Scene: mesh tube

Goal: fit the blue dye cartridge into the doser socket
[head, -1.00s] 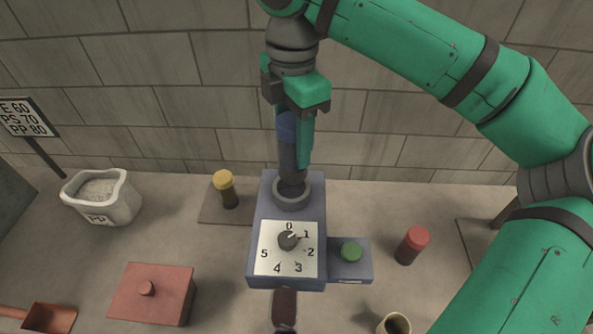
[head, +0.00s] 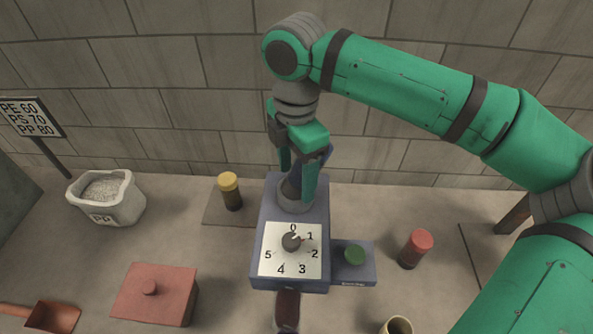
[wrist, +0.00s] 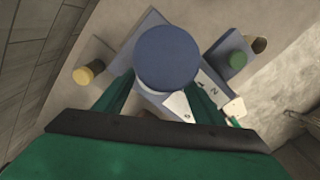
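The blue dye cartridge (head: 326,152), with a blue cap and darker lower body, stands at the round socket (head: 296,202) of the doser (head: 262,212). Its lower end is at the socket ring, largely hidden by a finger; I cannot tell how deep it sits. In the wrist view, the round blue cap (wrist: 167,57) covers the fingertips and hides the socket.
The doser has a dial (head: 291,241) and a green button (head: 355,255). A yellow-capped cartridge (head: 230,190) stands left, a red-capped one (head: 415,248) right. A pellet sack (head: 107,198), red lidded box (head: 153,294) and cup (head: 397,327) are around. A block wall stands behind.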

